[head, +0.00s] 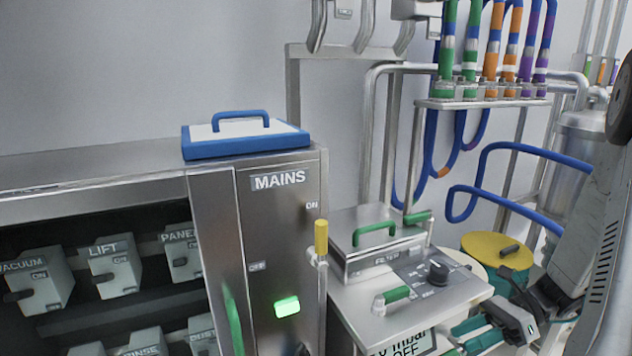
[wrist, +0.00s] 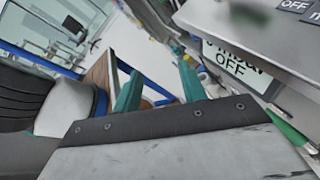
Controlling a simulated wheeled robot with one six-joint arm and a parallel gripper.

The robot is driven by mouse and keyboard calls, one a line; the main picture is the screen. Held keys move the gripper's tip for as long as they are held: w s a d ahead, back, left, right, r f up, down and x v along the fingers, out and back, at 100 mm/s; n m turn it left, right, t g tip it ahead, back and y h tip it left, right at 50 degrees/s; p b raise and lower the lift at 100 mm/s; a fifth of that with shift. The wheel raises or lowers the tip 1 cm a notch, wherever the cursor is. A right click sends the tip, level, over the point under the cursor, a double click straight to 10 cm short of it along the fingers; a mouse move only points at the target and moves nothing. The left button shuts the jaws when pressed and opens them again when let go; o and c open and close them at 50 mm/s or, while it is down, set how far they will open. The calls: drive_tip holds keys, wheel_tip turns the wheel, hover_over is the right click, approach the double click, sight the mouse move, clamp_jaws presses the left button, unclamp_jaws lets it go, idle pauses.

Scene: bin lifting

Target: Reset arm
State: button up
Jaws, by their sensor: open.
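My gripper (head: 468,338) is low at the right in the head view, beside the front of a steel cabinet (head: 350,292). Its teal fingers also show in the wrist view (wrist: 160,85), spread apart with nothing between them. My arm comes in from the right edge of the head view. In the wrist view the gripper is close to the cabinet's display panel (wrist: 236,58), which reads OFF.
A mains cabinet (head: 283,190) with a lit green button (head: 286,306) and a yellow-tipped lever (head: 321,238) stands at left. A blue-framed lid (head: 245,146) lies on top. Colored hoses (head: 490,50) hang behind. A yellow-topped drum (head: 485,246) is near my arm.

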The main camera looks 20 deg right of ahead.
drive_tip(key=s+a+r+n+h, duration=0.5)
drive_tip(key=a+r+n+h, duration=0.2)
drive_tip(key=n, duration=0.5)
drive_tip(key=s+a+r+n+h, duration=0.4)
drive_tip(key=a+r+n+h, duration=0.2)
drive_tip(key=r+n, duration=0.5)
drive_tip(key=shift+s+a+r+n+g+h, duration=0.2)
drive_tip(key=shift+s+a+n+g+h, duration=0.15)
drive_tip(key=shift+a+n, duration=0.7)
drive_tip(key=shift+a+m, duration=0.2)
drive_tip(key=shift+m, duration=0.05)
